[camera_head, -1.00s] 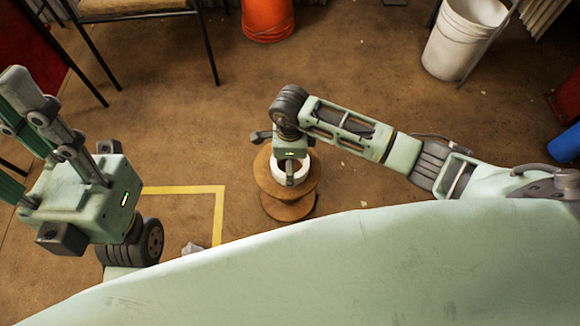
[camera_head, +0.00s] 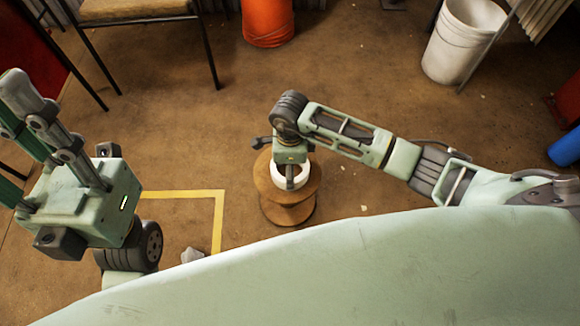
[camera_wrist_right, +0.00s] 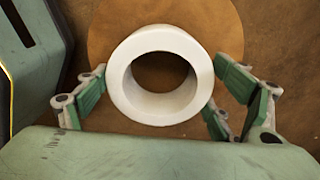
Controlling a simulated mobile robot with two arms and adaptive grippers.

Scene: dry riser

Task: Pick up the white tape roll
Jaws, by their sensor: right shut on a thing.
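The white tape roll (camera_wrist_right: 118,85) sits upright as a ring at the top of a round brown spool-like stand (camera_wrist_right: 222,22) in the right wrist view. In the head view, the roll (camera_head: 304,173) is partly hidden by my right gripper (camera_head: 292,180) above the stand (camera_head: 285,213). My right gripper's green fingers (camera_wrist_right: 160,97) are closed around the roll's outer sides. I cannot tell whether the roll touches the stand. My left gripper (camera_head: 14,135) is at the left edge of the head view, away from the roll, its fingers partly cut off.
A chair (camera_head: 140,10) and an orange bucket (camera_head: 268,24) stand at the back. A white bucket (camera_head: 463,42) is at the back right, and a blue object (camera_head: 566,148) at the right edge. Yellow floor tape (camera_head: 218,220) lies left of the stand. The floor around the stand is mostly clear.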

